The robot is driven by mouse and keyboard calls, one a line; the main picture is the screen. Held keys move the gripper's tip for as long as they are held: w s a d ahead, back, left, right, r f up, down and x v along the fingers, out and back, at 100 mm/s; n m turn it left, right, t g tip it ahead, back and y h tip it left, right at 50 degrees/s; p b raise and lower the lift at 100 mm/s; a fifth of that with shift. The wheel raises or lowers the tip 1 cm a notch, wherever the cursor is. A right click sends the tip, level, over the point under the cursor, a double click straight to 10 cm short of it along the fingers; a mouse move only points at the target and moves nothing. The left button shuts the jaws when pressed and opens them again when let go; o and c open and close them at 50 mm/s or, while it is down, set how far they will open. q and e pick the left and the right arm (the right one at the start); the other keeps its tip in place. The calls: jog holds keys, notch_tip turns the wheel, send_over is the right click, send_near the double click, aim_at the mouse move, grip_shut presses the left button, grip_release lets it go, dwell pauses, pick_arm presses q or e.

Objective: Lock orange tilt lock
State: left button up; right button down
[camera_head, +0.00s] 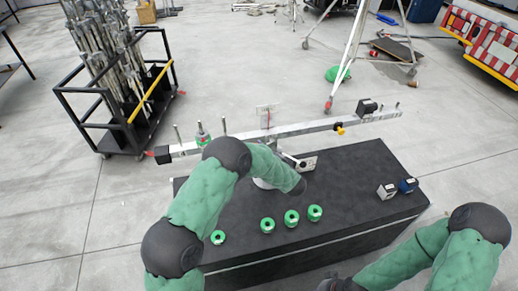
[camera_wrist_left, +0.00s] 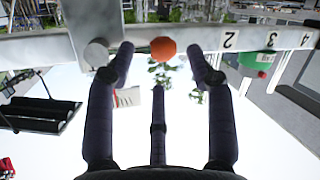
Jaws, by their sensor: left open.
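The orange tilt lock (camera_wrist_left: 163,49) is a round orange knob below the pale numbered bar in the left wrist view. My left gripper (camera_wrist_left: 165,68) is open, with its dark fingers spread to either side of the knob. No finger is clearly touching it. A grey round knob (camera_wrist_left: 96,52) sits by the left finger. In the head view the long white beam (camera_head: 290,130) stands over the black case, and my left arm hides my left gripper and the lock. My right arm enters at the bottom right; a dark part of its hand (camera_head: 340,284) is cut off by the bottom edge.
The black case (camera_head: 350,170) carries several green round pieces (camera_head: 291,218) and two small blocks, one grey (camera_head: 387,191) and one blue (camera_head: 408,185). A cart of stands (camera_head: 110,100) is at the left, and a tripod (camera_head: 345,60) stands behind. The floor between is clear.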

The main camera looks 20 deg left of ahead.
pick_arm(q)
jog(key=v, duration=0.9)
jog(key=s+d+f+m+g+h+b, duration=0.1)
jog(key=s+f+m+h, duration=0.25)
jog(key=f, duration=0.55)
jog(key=s+d+f+m+h, duration=0.15)
jog(key=f+m+h, duration=0.3)
jog(key=f, duration=0.45)
jog(key=s+d+f+m+g+h, duration=0.1)
jog(key=s+f+g+h, duration=0.1)
jog(key=s, duration=0.6)
jog(key=s+d+f+m+g+h+b, duration=0.1)
jog(key=s+f+g, duration=0.3)
jog(key=s, duration=0.5)
jog(key=s+d+f+m+g+h, duration=0.2)
jog(key=s+f+g+h, duration=0.1)
jog(key=s, duration=0.6)
jog(key=shift+d+f+m+h, duration=0.3)
jog(key=shift+d+h, duration=0.1)
jog(key=shift+h, duration=0.2)
jog(key=shift+o, duration=0.2)
